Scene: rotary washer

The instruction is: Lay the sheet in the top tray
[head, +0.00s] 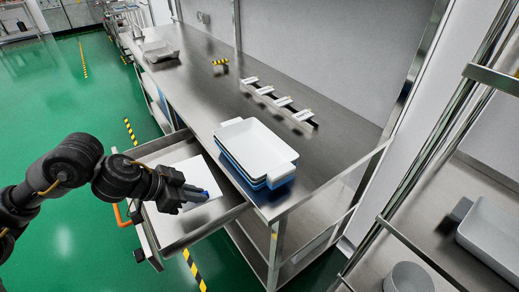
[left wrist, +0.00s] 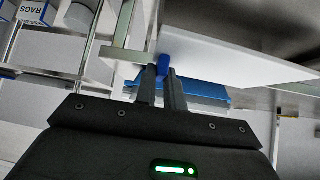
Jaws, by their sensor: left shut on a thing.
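The sheet (head: 190,173) is a flat white panel with a blue tab on its edge, seen over the open drawer in the head view. My left gripper (head: 198,193) is shut on the blue tab. In the left wrist view the fingers (left wrist: 161,75) pinch this tab, and the white sheet (left wrist: 230,58) extends to the right. The top tray (head: 256,143) is white, with handles at its ends. It sits on a stack with blue below, on the steel bench right of the gripper. Its inside looks empty. My right gripper is not in view.
The steel drawer (head: 216,223) stands open below the bench (head: 205,93). A row of labelled holders (head: 279,101) lies behind the trays, and a grey tray (head: 157,50) stands farther back. A rack (head: 455,225) with grey containers is at right.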

